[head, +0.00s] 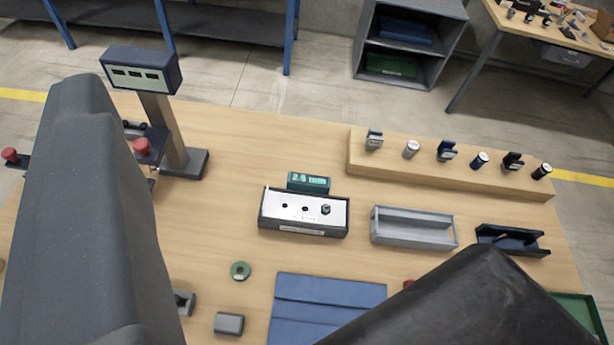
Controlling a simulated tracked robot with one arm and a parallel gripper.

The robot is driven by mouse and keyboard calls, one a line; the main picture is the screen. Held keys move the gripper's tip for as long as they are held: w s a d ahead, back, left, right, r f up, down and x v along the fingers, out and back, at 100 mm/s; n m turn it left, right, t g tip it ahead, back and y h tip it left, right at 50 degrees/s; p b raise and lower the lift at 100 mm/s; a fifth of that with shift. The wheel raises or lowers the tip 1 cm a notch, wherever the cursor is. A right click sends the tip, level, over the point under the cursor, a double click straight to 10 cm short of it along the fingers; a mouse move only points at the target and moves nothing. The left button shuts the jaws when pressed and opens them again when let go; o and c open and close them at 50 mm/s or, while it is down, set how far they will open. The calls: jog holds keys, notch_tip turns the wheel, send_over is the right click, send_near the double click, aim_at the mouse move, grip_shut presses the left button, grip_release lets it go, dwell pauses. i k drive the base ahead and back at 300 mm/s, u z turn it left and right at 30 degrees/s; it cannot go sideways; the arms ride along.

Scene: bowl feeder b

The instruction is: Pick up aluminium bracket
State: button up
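A small silver-grey bracket (374,139), which looks like the aluminium one, stands upright at the left end of the raised wooden ledge. A grey hollow part (185,302) lies on the bench at the lower left, partly hidden by a large grey part of my own body. A grey block (229,324) lies to its right; I cannot tell if either is also aluminium. A dark part of mine covers the lower right. I cannot make out my gripper's fingertips or whether they hold anything.
Along the ledge (357,165) stand several silver, blue and black parts. A white-topped box (304,219), a grey tray (414,240), a dark holder (511,250), a green ring (240,271) and a blue mat (327,290) lie on the bench. A display post (164,130) rises at the left.

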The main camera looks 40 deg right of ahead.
aim_at(271, 209)
jog(key=z, duration=0.7)
jog(key=k, duration=0.65)
jog(key=u, duration=0.35)
jog(key=i, duration=1.1)
jog(key=z, duration=0.2)
